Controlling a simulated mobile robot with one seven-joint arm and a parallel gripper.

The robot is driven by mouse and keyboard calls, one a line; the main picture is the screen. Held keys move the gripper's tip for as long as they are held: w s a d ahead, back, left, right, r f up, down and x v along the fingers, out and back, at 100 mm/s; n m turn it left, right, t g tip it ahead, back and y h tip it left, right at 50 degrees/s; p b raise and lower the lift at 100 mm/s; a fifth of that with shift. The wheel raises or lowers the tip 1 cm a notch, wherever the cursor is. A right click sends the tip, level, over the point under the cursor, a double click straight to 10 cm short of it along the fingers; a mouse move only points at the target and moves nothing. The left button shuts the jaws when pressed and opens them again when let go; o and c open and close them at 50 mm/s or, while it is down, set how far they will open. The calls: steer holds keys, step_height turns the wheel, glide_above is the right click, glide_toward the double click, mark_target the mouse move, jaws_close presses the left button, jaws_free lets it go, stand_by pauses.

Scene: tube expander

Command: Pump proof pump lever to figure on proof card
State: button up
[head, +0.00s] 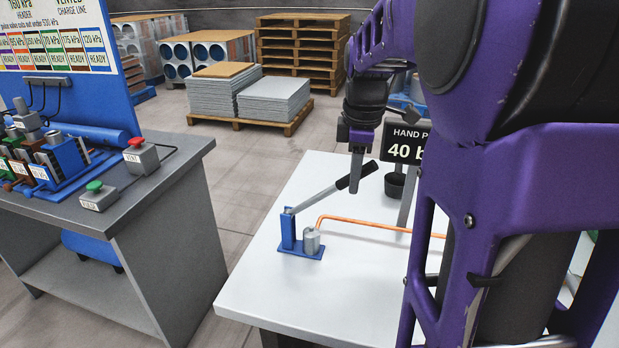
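The proof pump (300,241) is a small blue base with a grey cylinder on the white table. Its lever (325,196) slants up to the right and ends in a black handle grip (357,177). An orange hose runs right from the pump. A dark sign (407,142) behind reads "HAND P..." and "40 b..."; my arm hides the rest. My gripper (359,148) hangs just above the lever's black grip, pointing down. I cannot tell whether it touches the grip or whether its fingers are open. No separate proof card is readable.
A grey bench (150,190) on the left holds a valve block, a green button box (97,195) and a red button box (140,155). The white table (290,290) is clear in front of the pump. Pallets (300,45) stand far behind.

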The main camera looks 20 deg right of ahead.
steer(key=o, duration=0.4)
steer(key=shift+a+f, duration=0.15)
steer(key=shift+a, duration=0.15)
steer(key=shift+d, duration=0.1)
steer(key=shift+r+p, duration=0.3)
steer(key=shift+r, duration=0.15)
steer(key=shift+s+r+p, duration=0.2)
steer(key=shift+r+p, duration=1.05)
steer(key=shift+r, duration=0.3)
steer(key=shift+s+r+p, duration=0.2)
steer(key=shift+r+p, duration=1.05)
steer(key=shift+r, duration=0.3)
